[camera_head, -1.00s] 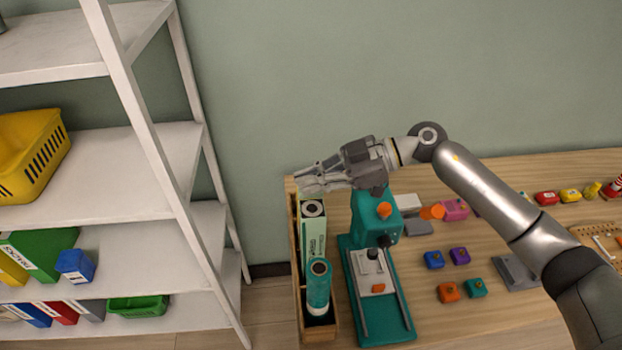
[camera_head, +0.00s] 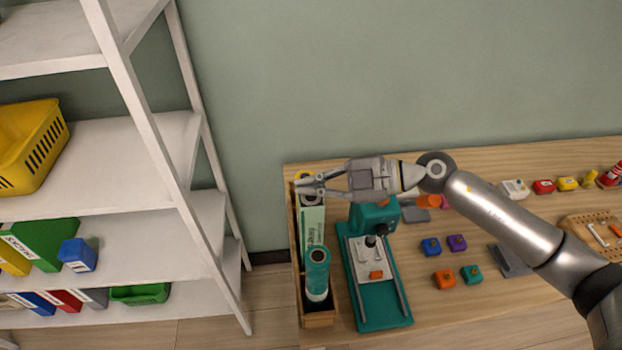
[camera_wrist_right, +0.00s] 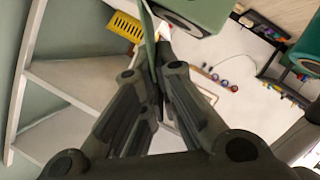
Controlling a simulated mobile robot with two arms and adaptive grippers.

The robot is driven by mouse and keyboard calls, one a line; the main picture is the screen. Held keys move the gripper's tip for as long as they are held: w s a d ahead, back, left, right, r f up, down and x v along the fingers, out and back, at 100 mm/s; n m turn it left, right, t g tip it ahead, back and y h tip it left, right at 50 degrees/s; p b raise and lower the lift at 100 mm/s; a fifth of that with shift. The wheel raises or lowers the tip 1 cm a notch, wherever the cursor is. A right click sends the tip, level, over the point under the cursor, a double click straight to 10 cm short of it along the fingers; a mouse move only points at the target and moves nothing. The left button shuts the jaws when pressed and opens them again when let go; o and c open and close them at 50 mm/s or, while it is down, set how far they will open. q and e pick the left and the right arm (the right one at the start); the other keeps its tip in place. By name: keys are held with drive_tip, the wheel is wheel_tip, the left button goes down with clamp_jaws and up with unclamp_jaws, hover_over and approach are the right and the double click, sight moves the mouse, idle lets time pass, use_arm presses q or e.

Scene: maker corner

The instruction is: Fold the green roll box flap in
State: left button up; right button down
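The pale green roll box (camera_head: 313,224) stands at the back of a wooden holder on the table's left end. My right gripper (camera_head: 307,187) is at its upper end, partly covering it. In the right wrist view the fingers (camera_wrist_right: 157,72) come together, with no clear gap. A thin green flap (camera_wrist_right: 150,38) stands nearly edge-on at the fingertips; I cannot tell whether it is pinched or only touched. Beside it the box (camera_wrist_right: 208,12) shows with a round roll end (camera_wrist_right: 178,20). My left gripper is not in view.
A teal roll (camera_head: 317,272) stands in the front of the wooden holder (camera_head: 318,320). A teal press (camera_head: 384,312) stands close on the right. Small coloured blocks lie farther right. A white shelf (camera_head: 160,140) is at the left, the wall behind.

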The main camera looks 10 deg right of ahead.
drive_tip(key=shift+s+f+n, duration=0.1)
drive_tip(key=shift+s+n, duration=0.05)
drive_tip(key=shift+n, duration=0.15)
drive_tip(key=c, duration=1.7)
unclamp_jaws()
drive_tip(key=v, duration=1.2)
